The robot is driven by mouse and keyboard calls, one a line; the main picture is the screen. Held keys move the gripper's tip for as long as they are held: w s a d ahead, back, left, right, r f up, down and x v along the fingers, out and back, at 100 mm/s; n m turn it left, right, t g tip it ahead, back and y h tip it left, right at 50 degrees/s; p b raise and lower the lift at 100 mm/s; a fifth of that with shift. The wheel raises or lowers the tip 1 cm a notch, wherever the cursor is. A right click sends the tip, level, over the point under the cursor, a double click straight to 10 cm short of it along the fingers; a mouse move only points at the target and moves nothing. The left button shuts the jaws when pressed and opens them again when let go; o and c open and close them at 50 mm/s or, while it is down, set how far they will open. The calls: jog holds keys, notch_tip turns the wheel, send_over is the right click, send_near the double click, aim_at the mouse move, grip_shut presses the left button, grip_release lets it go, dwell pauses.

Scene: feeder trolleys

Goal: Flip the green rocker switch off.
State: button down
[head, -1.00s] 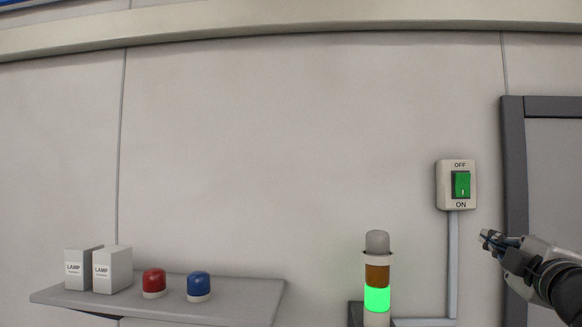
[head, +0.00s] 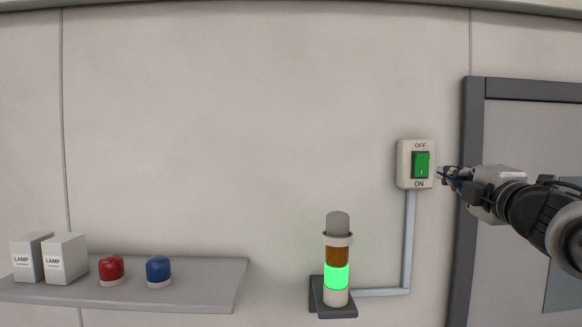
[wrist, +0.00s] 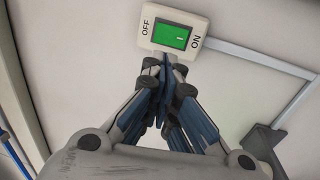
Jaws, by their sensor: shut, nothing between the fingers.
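The green rocker switch (head: 420,165) sits in a cream wall box (head: 403,164), with OFF printed above it and ON below. The stack light (head: 336,276) to its lower left has its green section lit. My gripper (head: 441,174) is shut and empty, just right of the switch in the head view. In the wrist view the green rocker (wrist: 171,36) lies just beyond my shut fingertips (wrist: 165,62), with the box turned sideways. I cannot tell whether the fingertips touch the box.
A grey conduit (head: 409,240) runs from the box down to the stack light's bracket. A grey door frame (head: 472,200) stands right of the switch, behind my arm. A shelf (head: 205,285) at lower left holds two lamp boxes (head: 66,258), a red lamp (head: 111,268) and a blue lamp (head: 158,269).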

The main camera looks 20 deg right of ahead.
aim_at(418, 159)
jog(key=p+x, duration=0.3)
jog(key=x, duration=0.9)
jog(key=shift+w, duration=0.25)
